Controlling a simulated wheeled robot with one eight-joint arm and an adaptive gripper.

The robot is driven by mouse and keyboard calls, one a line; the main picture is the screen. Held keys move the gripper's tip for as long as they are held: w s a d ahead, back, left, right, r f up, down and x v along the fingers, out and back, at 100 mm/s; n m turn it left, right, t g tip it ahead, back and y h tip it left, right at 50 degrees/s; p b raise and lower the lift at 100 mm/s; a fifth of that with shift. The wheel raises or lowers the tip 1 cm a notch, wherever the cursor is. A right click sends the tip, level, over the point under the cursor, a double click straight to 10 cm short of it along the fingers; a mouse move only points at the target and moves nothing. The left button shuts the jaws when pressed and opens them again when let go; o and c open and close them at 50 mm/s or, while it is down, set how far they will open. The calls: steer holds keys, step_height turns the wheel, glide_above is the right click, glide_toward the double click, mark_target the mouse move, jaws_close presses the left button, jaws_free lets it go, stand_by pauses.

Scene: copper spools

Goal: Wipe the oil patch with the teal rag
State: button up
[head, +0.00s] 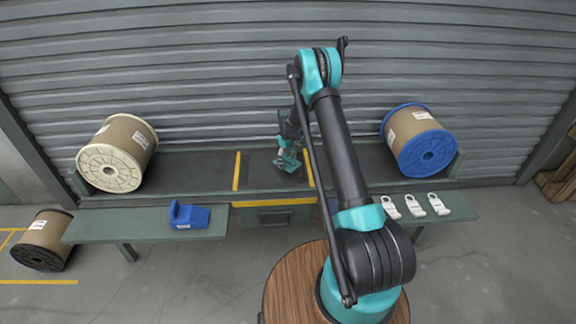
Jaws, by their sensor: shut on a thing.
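My gripper (286,153) is at the middle of the long dark bench (205,172), between two yellow stripes. It points down and is shut on a small teal thing, which I take to be the teal rag (288,163), low at the bench top. The rag's outline is hard to tell from the teal parts of my gripper. I cannot tell whether the rag touches the surface. I cannot make out the oil patch; the dark bench top and my arm may hide it.
A cream-flanged spool (108,167) stands at the bench's left, a blue-flanged spool (428,152) at its right. A blue block (188,217) is on the left front shelf, several white tags (415,206) on the right one. A black-flanged spool (40,257) is on the floor.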

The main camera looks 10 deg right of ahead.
steer(key=shift+r, duration=1.9)
